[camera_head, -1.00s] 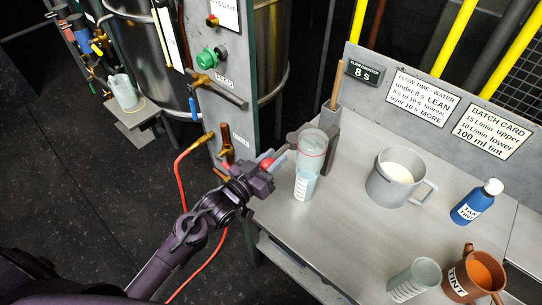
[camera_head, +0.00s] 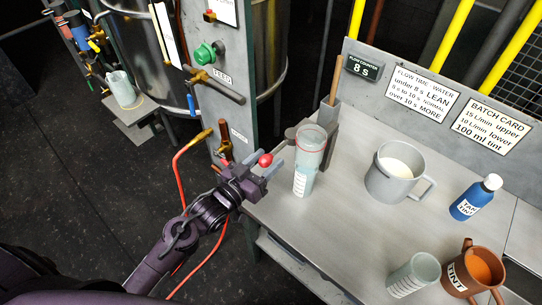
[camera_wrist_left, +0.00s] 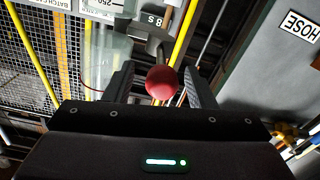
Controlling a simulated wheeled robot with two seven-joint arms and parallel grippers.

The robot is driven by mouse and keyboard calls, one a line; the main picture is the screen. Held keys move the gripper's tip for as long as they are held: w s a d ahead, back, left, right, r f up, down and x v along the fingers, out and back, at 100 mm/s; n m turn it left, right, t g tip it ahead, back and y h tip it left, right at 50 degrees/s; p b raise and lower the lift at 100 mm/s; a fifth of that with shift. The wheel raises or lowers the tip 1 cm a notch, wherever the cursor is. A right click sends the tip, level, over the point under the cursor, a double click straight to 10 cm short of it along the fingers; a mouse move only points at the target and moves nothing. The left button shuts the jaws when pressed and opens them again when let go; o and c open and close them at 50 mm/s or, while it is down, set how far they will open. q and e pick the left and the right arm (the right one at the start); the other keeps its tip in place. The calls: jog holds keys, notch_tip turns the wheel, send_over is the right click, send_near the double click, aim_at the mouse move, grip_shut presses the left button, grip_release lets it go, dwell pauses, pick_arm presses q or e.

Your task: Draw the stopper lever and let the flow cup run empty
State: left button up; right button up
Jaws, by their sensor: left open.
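The stopper lever's red ball knob (camera_head: 265,160) shows at the bench's left edge; in the left wrist view the knob (camera_wrist_left: 161,82) sits between my two fingers, with gaps on both sides. My left gripper (camera_head: 260,166) is open around or just short of the knob; I cannot tell the depth. The clear flow cup (camera_head: 311,140) with a red line stands in a grey stand, above a clear graduated vessel (camera_head: 303,182). How much liquid the cup holds is hard to tell. The flow counter (camera_head: 363,68) reads 8 s. My right gripper is not in view.
A grey mug (camera_head: 393,178) with pale liquid, a blue tint bottle (camera_head: 476,198), a clear beaker (camera_head: 414,277) and a brown jug (camera_head: 471,272) stand on the bench. The feed panel (camera_head: 222,110) with valves rises behind my gripper. The bench's middle front is clear.

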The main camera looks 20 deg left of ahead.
pick_arm(q)
jog(key=shift+v, duration=2.65)
